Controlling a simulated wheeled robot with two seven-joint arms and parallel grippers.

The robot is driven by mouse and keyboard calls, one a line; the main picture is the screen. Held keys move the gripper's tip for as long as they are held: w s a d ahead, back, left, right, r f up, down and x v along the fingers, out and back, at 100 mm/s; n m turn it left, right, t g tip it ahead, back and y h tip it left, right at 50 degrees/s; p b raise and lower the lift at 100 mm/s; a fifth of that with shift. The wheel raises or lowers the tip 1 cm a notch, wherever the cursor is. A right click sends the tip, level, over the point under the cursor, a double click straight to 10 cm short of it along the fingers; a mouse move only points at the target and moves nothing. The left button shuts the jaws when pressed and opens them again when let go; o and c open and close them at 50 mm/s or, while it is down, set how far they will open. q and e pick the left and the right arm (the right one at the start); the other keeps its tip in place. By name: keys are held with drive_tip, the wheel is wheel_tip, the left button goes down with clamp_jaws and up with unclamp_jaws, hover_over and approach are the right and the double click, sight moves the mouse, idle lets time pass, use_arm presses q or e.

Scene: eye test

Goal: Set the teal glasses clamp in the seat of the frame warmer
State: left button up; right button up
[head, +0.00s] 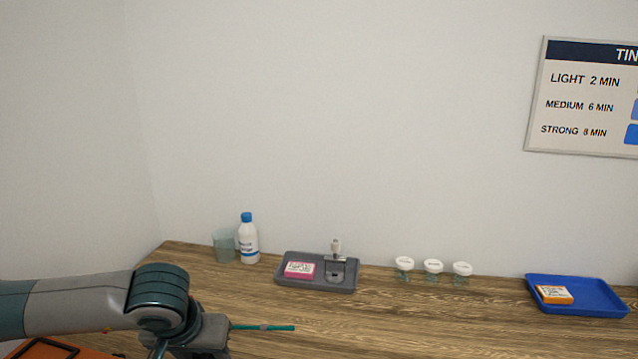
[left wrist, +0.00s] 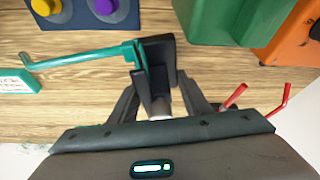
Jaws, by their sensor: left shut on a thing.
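The teal glasses clamp (left wrist: 85,55) is a thin teal rod with a small upturned hook at its far end. In the left wrist view my left gripper (left wrist: 156,78) is shut on its thicker end, and the rod points left. In the head view the clamp (head: 265,327) sticks out level to the right from my left gripper (head: 205,335), near the bottom edge. I cannot surely tell which thing is the frame warmer; its seat is not seen clearly. My right gripper is not in view.
A grey tray (head: 318,288) with a pink-labelled box, a white bottle (head: 248,242), a cup (head: 224,246), white-lidded jars (head: 433,266) and a blue tray (head: 602,303) stand along the wall. The wrist view shows a green bin (left wrist: 225,22), an orange thing (left wrist: 290,40) and red handles (left wrist: 236,96).

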use_arm(q)
drive_tip(key=shift+r, duration=0.15)
